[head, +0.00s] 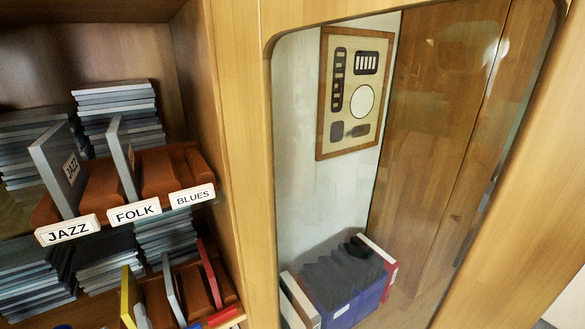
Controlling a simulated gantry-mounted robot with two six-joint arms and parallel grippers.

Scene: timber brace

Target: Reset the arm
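Neither of my grippers shows clearly in the head view, and no arm can be made out. A wooden shelf unit (225,130) stands at the left. Its rack carries labels reading JAZZ (67,230), FOLK (137,211) and BLUES (192,195). A grey case (62,170) stands upright in the JAZZ slot and another grey case (122,158) in the FOLK slot. The BLUES slot shows no case.
Stacks of grey cases (118,112) fill the shelves behind. A lower rack holds a yellow case (130,297), a grey case (173,290) and a red case (209,274). A rounded wooden frame (252,150) borders a pane showing a framed picture (354,92) and a blue bin (350,308).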

